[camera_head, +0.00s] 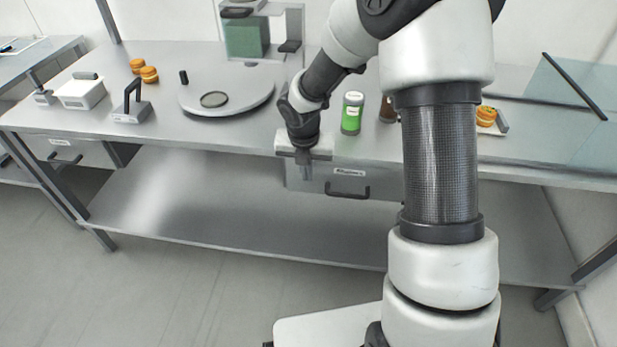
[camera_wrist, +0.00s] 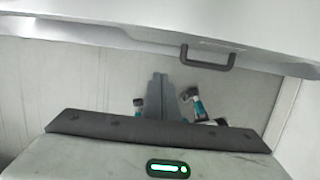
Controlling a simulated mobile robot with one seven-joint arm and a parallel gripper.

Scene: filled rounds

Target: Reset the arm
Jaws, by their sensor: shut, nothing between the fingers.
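My gripper (camera_head: 304,168) hangs from my arm at the front edge of the steel table, in front of a closed drawer (camera_head: 345,184) with a black handle. In the wrist view my gripper (camera_wrist: 160,80) has its two grey fingers together, with nothing between them. The drawer handle (camera_wrist: 208,57) shows above and to the right of the fingers there. My arm reaches up and over the right half of the head view and hides part of the table.
The table (camera_head: 230,135) holds a round grey plate (camera_head: 227,95), a green-labelled jar (camera_head: 351,113), a white box (camera_head: 80,93) and burger-like rounds (camera_head: 148,75). A lower shelf (camera_head: 240,200) is bare. In the wrist view, small blue-and-dark items (camera_wrist: 197,105) lie beyond the fingers.

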